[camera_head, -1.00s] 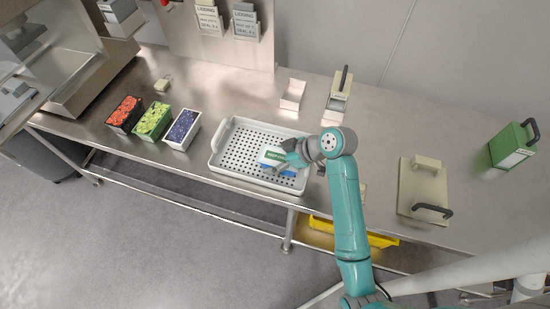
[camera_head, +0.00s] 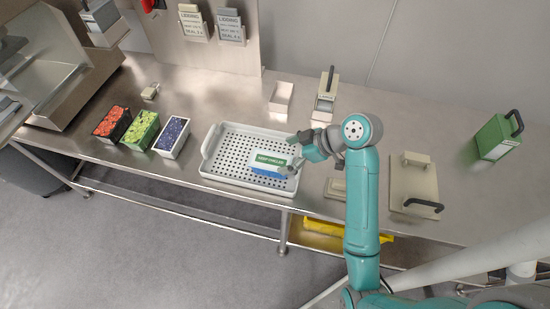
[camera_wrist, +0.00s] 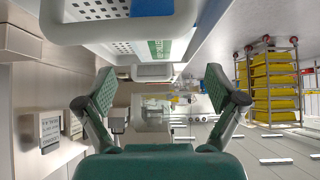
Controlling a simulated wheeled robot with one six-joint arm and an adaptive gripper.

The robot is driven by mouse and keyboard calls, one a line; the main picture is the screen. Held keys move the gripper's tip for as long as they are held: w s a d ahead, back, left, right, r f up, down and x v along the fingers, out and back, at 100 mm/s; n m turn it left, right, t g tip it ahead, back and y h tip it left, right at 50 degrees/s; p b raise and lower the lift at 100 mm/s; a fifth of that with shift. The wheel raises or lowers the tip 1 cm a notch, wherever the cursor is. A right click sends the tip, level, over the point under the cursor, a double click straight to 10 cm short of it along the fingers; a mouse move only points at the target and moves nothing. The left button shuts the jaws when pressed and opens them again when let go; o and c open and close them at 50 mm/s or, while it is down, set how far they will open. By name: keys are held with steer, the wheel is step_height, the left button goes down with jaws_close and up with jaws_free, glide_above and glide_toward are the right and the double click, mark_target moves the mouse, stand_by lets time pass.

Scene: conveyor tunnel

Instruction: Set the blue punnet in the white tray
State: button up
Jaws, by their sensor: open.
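The blue punnet (camera_head: 267,173), with a white-and-green label on top, lies inside the white tray (camera_head: 207,165) near its right end. The tray is perforated and sits on the steel counter. In the wrist view, the blue punnet (camera_wrist: 152,7) shows partly at the top edge, above the tray's wall (camera_wrist: 80,32). My gripper (camera_head: 293,153) is at the tray's right end, just right of the punnet. In the wrist view, my gripper (camera_wrist: 162,92) has its fingers wide apart with nothing between them.
Red, green and dark-blue-filled punnets (camera_head: 172,137) stand in a row left of the tray. A small white box (camera_head: 281,97) and a handled device (camera_head: 325,97) stand behind. A beige board (camera_head: 413,185) and a green handled box (camera_head: 497,138) are at right.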

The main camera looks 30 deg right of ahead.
steer(key=shift+v, duration=1.45)
